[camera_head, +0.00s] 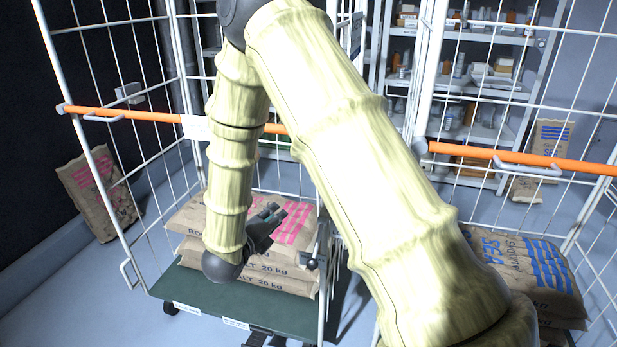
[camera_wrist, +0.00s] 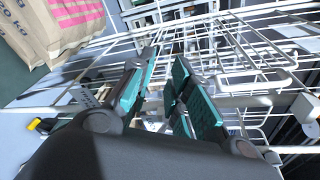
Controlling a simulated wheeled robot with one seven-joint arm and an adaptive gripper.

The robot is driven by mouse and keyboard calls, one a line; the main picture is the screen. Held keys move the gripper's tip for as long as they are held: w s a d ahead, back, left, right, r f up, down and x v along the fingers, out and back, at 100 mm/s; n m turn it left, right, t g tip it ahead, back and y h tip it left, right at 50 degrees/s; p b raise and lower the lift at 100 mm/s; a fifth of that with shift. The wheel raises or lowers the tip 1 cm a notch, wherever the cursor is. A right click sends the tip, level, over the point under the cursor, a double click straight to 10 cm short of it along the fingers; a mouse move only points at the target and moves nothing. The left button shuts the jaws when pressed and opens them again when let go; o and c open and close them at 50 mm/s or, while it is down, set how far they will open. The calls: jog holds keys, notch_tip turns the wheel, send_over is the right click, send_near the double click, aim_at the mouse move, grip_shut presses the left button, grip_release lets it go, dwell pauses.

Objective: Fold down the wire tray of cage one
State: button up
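The left wire cage (camera_head: 92,175) has an orange bar, a white label and a dark green base. I cannot tell which cage is cage one. My gripper (camera_head: 274,212) is low in the left cage, in front of stacked rock salt sacks (camera_head: 190,215). In the wrist view, my gripper (camera_wrist: 166,60) has its teal-padded fingers apart, with nothing clearly between them. White wire grids (camera_wrist: 240,55) lie beyond and to the right of the fingers. I cannot tell which of these wires is the tray or whether a finger touches one. My arm hides much of the middle.
The right cage, with its orange bar (camera_head: 520,158), holds blue-striped sea salt sacks (camera_head: 525,270). A pink-striped sack (camera_head: 98,195) leans outside at the left. Shelves with bottles and boxes (camera_head: 470,80) stand behind. Blue-grey floor (camera_head: 70,290) is clear at the front left.

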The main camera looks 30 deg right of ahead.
notch_tip(320, 180, up, 14)
jog(key=s+m+g+h+b, duration=0.4)
jog(key=m+g, duration=0.3)
jog(key=m, duration=1)
jog(key=w+d+p, duration=0.2)
jog(key=d, duration=0.8)
jog(key=shift+w+d+f+h, duration=0.2)
jog(key=shift+w+d+h, duration=0.1)
jog(key=shift+h, duration=0.1)
grip_shut()
